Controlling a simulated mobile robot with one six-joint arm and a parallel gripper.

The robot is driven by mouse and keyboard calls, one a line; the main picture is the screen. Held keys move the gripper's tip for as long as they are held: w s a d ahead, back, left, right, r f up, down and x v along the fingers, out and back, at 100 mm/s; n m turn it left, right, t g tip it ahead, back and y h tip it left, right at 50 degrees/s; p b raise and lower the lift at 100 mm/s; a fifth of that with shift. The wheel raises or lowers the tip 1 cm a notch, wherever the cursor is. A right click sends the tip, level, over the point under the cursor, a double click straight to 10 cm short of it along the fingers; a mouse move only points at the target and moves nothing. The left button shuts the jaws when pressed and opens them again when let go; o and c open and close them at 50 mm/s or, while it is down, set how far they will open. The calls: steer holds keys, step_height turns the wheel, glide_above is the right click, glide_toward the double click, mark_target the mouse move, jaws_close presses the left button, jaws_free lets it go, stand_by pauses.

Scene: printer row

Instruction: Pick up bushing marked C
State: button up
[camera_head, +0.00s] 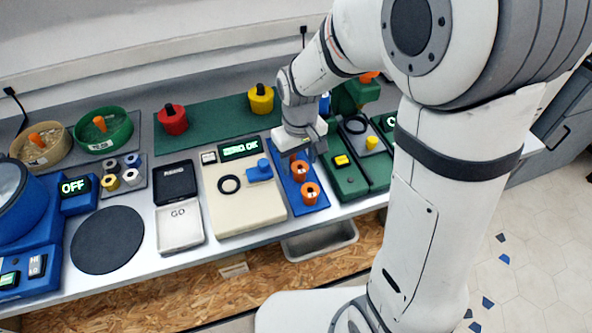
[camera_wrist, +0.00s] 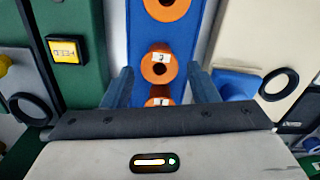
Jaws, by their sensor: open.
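Orange bushings stand in a row on a blue tray. In the head view the front bushing (camera_head: 310,193) and the one behind it (camera_head: 299,171) show; my gripper (camera_head: 301,152) is over the tray's far part. In the wrist view my gripper (camera_wrist: 161,72) is open, its two fingers on either side of the middle bushing (camera_wrist: 157,75). Another bushing (camera_wrist: 168,9) is at the top edge, and a third (camera_wrist: 152,103) is partly hidden by the gripper body. Small white labels show, but I cannot read surely which is marked C. The fingers hold nothing.
The blue tray (camera_head: 320,207) lies between a beige device (camera_head: 248,210) reading ZERO OK and a green device (camera_head: 347,185) with a yellow button. A red (camera_head: 172,121) and a yellow weight-like piece (camera_head: 261,100) stand on a green mat (camera_head: 212,122) behind.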

steer(key=shift+f, duration=1.45)
steer(key=shift+c, duration=0.4)
steer(key=c, duration=0.8)
